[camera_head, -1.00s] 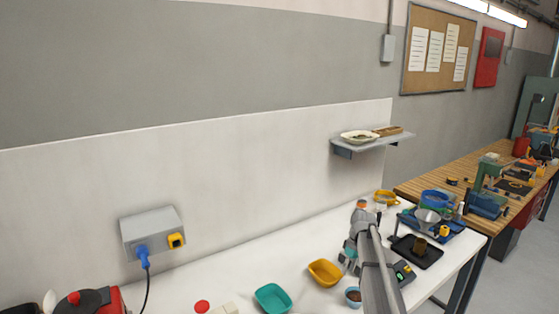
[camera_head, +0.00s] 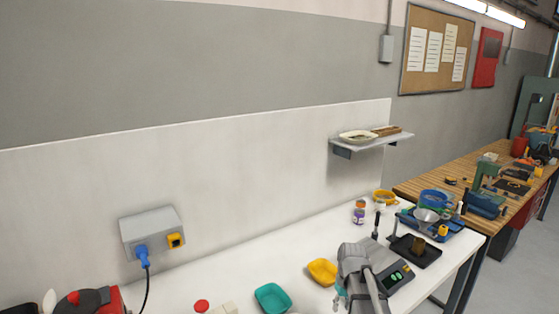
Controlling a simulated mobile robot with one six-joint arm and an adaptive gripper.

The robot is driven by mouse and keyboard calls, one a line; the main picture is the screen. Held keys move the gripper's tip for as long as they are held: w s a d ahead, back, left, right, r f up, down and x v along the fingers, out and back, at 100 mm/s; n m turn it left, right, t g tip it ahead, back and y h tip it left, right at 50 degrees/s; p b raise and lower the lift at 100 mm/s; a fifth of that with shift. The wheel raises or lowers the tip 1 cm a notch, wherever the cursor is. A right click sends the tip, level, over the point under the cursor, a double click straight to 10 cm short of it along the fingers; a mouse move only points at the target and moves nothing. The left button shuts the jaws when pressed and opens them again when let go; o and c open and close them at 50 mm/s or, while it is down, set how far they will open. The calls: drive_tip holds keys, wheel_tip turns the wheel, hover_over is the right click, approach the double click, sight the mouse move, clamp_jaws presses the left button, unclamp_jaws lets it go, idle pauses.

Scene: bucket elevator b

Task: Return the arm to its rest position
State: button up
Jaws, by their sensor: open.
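My arm reaches up from the bottom edge in the head view, in front of the white table (camera_head: 225,283). My gripper (camera_head: 340,297) is at the lower left of the arm's grey end, just right of and below the yellow bowl (camera_head: 322,271). Only a small part of it shows, and its fingertips are mostly hidden by the arm and the lower picture edge. I see nothing held in it.
A teal bowl (camera_head: 272,297) stands left of the yellow one. A scale (camera_head: 395,276), a black tray (camera_head: 416,251) and small jars (camera_head: 359,212) stand right and behind. A wall shelf (camera_head: 371,143) is above. A socket box (camera_head: 151,231) is on the left wall.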

drive_tip(key=s+a+m+h, duration=0.1)
drive_tip(key=s+a+m, duration=0.1)
drive_tip(key=s, duration=0.9)
drive_tip(key=shift+s+m+t, duration=0.35)
drive_tip(key=shift+m+t, duration=0.05)
